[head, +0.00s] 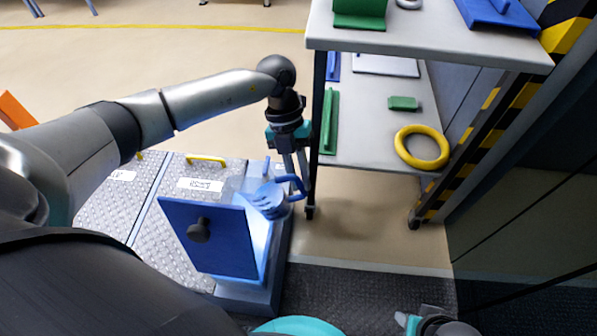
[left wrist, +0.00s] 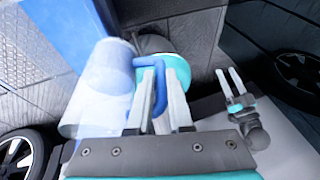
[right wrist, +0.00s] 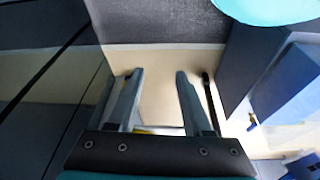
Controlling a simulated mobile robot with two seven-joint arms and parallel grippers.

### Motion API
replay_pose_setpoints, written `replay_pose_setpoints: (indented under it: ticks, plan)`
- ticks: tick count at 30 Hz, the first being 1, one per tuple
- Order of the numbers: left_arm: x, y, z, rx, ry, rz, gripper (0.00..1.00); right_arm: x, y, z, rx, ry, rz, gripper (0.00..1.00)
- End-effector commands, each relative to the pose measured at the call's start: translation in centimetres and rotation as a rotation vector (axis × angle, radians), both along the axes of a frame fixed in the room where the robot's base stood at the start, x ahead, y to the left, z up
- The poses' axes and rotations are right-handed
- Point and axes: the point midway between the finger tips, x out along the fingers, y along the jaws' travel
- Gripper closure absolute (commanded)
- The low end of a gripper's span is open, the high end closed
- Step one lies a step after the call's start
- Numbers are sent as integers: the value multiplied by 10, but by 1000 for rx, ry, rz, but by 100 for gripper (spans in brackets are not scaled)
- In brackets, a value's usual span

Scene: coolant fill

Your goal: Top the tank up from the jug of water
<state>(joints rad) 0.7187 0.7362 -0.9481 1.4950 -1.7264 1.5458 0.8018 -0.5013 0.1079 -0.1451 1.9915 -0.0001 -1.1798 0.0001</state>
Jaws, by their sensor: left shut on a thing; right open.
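The jug (head: 269,199) is pale blue and see-through with a dark blue handle. My left gripper (head: 300,182) is shut on that handle and holds the jug over the blue cabinet at the centre. In the left wrist view the handle (left wrist: 158,88) lies between the fingers and the clear jug body (left wrist: 92,108) is to their left. The jug looks tilted; its water level is unclear. The blue cabinet (head: 254,296) has a blue panel (head: 190,252) with a dark knob standing in front. The tank's opening is hidden. My right gripper (head: 424,320) is open and empty at the lower right.
A grey shelf unit (head: 436,54) stands right of my left gripper, with green and blue items and a yellow ring (head: 421,147). Its near leg is close to that gripper. Metal floor plates with yellow handles (head: 206,159) lie left.

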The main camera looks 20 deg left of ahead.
Motion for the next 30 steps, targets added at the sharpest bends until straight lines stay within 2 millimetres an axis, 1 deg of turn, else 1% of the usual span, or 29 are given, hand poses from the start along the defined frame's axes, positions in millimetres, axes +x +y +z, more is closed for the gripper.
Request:
replay_pose_setpoints:
  ticks: [6, 12, 18, 19, 21, 30]
  plan:
    - [0, 0, -8, 84, 44, 0, 100, 3, 0, 12, 2, -18, -1, 50]
    - [-1, 3, -19, 175, 90, 0, 100, 3, 0, 15, 1, -20, -1, 50]
    - [-2, 6, -31, 266, 138, 0, 100, 6, 0, 24, 4, -36, -2, 50]
    - [-3, 7, -28, 263, 137, 1, 100, 6, 0, 25, 4, -34, -1, 50]
    - [-3, 7, -25, 261, 136, 0, 100, 4, -1, 19, 2, -23, -1, 50]
    - [-3, 7, -17, 258, 135, 1, 100, 0, -1, 2, -1, 1, 0, 50]
